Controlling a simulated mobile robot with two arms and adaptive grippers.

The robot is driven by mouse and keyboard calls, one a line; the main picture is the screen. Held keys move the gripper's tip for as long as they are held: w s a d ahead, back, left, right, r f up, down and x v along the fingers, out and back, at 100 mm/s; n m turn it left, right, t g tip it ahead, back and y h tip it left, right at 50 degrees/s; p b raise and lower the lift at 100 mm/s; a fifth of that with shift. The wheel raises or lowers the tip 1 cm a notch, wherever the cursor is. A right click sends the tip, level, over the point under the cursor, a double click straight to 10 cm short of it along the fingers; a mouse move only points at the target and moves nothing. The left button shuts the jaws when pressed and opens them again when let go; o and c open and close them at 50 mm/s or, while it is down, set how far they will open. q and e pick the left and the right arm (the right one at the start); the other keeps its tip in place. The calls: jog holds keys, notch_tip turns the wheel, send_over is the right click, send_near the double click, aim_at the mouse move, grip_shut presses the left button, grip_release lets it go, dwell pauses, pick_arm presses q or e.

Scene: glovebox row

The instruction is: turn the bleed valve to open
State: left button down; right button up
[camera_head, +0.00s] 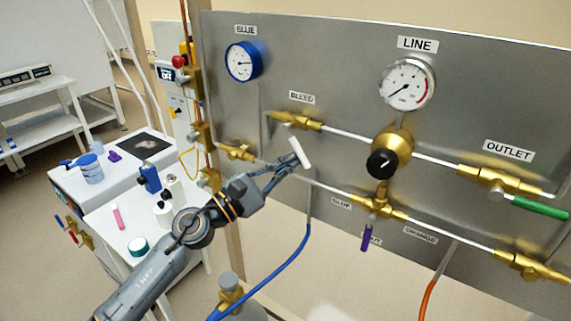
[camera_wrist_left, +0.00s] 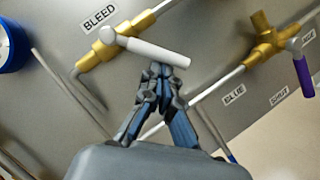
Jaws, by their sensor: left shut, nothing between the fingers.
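The bleed valve is a brass fitting (camera_head: 297,121) under the BLEED label on the steel panel, with a white lever handle (camera_head: 301,153). In the head view the lever points down and slightly right; its upper end is near the fitting. My right gripper is out of view.
A blue gauge (camera_head: 243,61) and a LINE gauge (camera_head: 408,83) are on the panel. A brass regulator with a black knob (camera_head: 382,163), a purple lever (camera_head: 367,238) and a green lever (camera_head: 540,207) stick out to the right. A blue hose (camera_head: 285,262) hangs below.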

aim_at(304, 160)
pick_arm(q)
jog(key=shift+s+d, duration=0.1)
jog(key=n+t, duration=0.1)
jog(key=n, duration=0.1)
jog(key=s+d+r+n+t, duration=0.1)
jog(key=n, duration=0.1)
jog(key=d+n, duration=0.1)
jog(key=shift+s+r+n+t+y, duration=0.15)
jog(key=shift+n+t+y, duration=0.25)
jog(key=n, duration=0.1)
jog(key=n+t+y+p, duration=0.1)
jog(key=d+r+n+t+p, duration=0.1)
jog(key=shift+s+r+n, duration=0.1)
jog(key=shift+s+n, duration=0.25)
jog(key=shift+n, duration=0.05)
jog(key=shift+s+d+r+n+t+y+p, duration=0.15)
jog(key=shift+r+n+t+y+p, duration=0.2)
jog(key=shift+n, duration=0.5)
jog(key=shift+s+d+r+n+t+y+p, duration=0.1)
jog(key=shift+d+r+n+t+y+p, duration=0.15)
jog(key=shift+n+y, duration=0.5)
jog(key=shift+s+d+r+n+t+y+p, duration=0.15)
jog(key=shift+n+t+y+p, duration=0.2)
jog(key=shift+n, duration=0.65)
jog(key=shift+w+a, duration=0.1)
